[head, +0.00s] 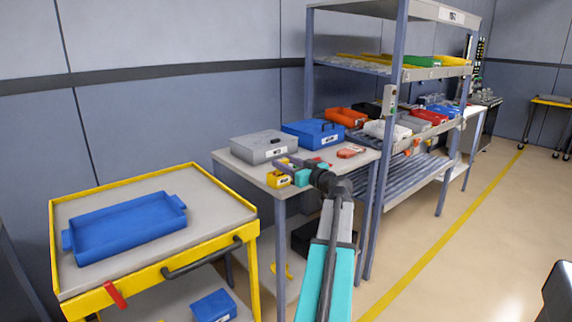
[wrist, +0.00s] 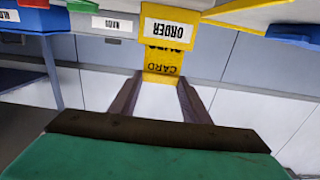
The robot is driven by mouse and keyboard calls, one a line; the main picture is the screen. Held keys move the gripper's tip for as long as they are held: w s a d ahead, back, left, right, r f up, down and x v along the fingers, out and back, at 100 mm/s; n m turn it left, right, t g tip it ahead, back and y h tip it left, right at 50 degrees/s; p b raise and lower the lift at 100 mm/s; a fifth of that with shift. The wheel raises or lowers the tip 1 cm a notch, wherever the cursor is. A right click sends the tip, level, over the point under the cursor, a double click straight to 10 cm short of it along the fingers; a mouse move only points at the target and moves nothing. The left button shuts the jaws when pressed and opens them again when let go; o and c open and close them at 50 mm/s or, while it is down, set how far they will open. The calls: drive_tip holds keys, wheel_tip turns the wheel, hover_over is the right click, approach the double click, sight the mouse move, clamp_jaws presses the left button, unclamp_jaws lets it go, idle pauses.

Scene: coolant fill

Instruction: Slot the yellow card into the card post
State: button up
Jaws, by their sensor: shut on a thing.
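The yellow card (wrist: 161,72) is between my gripper's fingertips (wrist: 160,82) in the wrist view, its dark lettering upside down. My gripper (head: 288,168) is shut on it, at the front edge of the grey table. Directly beyond the card is a yellow block with a white ORDER label (wrist: 165,28); a yellow block (head: 277,180) also shows by my gripper in the head view. I cannot tell whether the card touches it or whether it is the card post. No other post is clearly identifiable.
A grey case (head: 264,147) and a blue case (head: 313,134) stand on the table behind my gripper, with a red item (head: 351,151) to the right. A shelf upright (head: 375,215) stands close right of my arm. A yellow cart (head: 205,252) with a blue tray (head: 130,228) is left.

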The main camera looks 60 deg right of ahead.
drive_tip(key=shift+f+b, duration=0.45)
drive_tip(key=o, duration=1.4)
drive_tip(key=shift+c, duration=0.2)
drive_tip(key=shift+s, duration=0.1)
drive_tip(key=v, duration=1.3)
drive_tip(key=shift+s+b, duration=0.35)
drive_tip(key=shift+b, duration=0.05)
drive_tip(key=shift+a, duration=0.15)
